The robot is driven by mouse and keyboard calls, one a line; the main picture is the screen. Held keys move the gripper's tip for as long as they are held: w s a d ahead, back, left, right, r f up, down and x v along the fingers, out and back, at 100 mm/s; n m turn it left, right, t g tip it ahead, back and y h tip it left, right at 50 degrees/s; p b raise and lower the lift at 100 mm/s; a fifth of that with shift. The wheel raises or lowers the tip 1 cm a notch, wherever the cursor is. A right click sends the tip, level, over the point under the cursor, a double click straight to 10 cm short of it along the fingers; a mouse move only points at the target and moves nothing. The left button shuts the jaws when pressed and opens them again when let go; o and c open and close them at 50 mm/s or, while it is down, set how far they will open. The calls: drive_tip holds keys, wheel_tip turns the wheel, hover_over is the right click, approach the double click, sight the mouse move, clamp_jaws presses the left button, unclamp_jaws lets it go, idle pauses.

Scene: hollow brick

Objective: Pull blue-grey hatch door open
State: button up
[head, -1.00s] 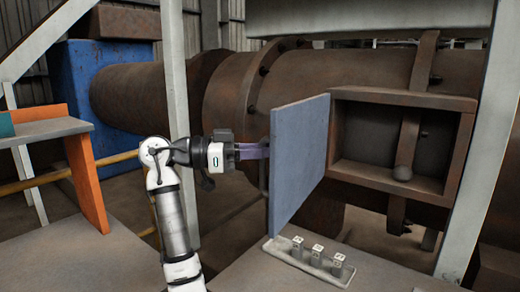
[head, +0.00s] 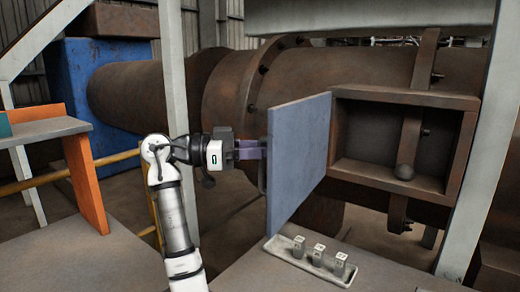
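The blue-grey hatch door (head: 300,160) stands swung wide open, roughly at right angles to the brown box frame (head: 390,97). Its hinged side is at the frame's left edge. A dark bar handle (head: 262,177) shows on the door's left face, partly hidden at its upper end by my fingers. My gripper (head: 260,149) reaches in from the left, with its purplish fingertips at the handle's upper part. The fingers overlap in this view, so I cannot tell whether they grip the handle or only stand beside it.
A pale tray (head: 310,262) with several small blocks lies below the door. A white post (head: 470,150) stands right. An orange-edged bench (head: 88,185) stands left.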

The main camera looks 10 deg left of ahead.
drive_tip(key=shift+a, duration=0.2)
drive_tip(key=b+v, duration=0.3)
drive_tip(key=v, duration=1)
drive_tip(key=shift+a, duration=0.3)
drive_tip(key=shift+s, duration=0.1)
